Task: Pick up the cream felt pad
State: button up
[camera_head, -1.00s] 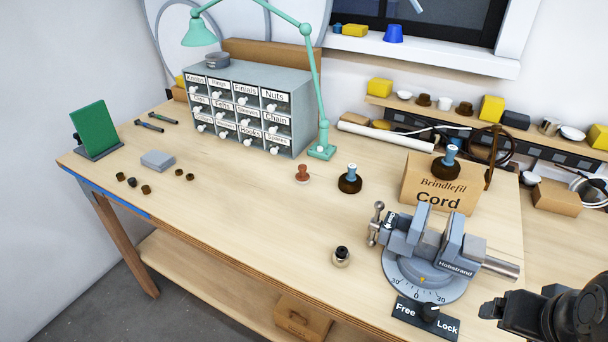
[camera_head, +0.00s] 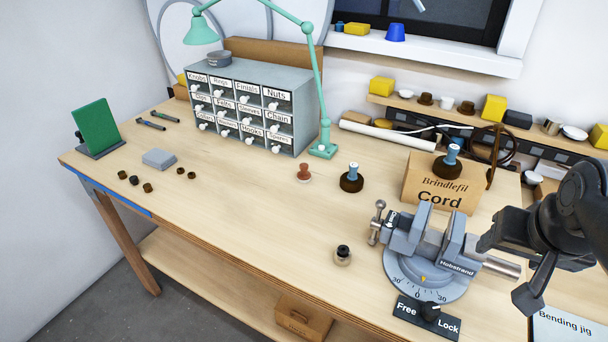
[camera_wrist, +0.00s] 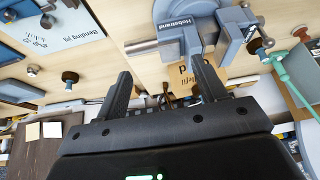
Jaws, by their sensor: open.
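In the wrist view, two small flat squares lie side by side on a dark brown surface at the lower left. One is a pale tan square (camera_wrist: 32,131) and the other a lighter cream square (camera_wrist: 52,129). Either may be the cream felt pad; they are too small to be sure. No felt pad is recognisable in the head view. My gripper (camera_wrist: 161,70) is open and empty, apart from both squares. In the head view my gripper (camera_head: 507,272) hangs at the right, beside the vise.
The grey vise (camera_head: 425,255) and the Cord box (camera_head: 435,190) stand close to my gripper. A Bending jig board (camera_head: 565,325) lies at the lower right. A drawer cabinet (camera_head: 250,105) and green lamp (camera_head: 322,150) stand behind.

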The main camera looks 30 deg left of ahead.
jog(key=w+a+r+n, duration=0.1)
jog(key=w+a+r, duration=0.1)
jog(key=w+a, duration=0.8)
jog(key=n+g+y, duration=0.1)
jog(key=n, duration=0.2)
send_near(304, 166)
jog(key=x, duration=1.1)
jog(key=shift+a+f, duration=0.1)
jog(key=shift+f, duration=0.3)
jog(key=shift+c, duration=0.5)
jog(key=c, duration=1)
jog(key=shift+r, duration=0.15)
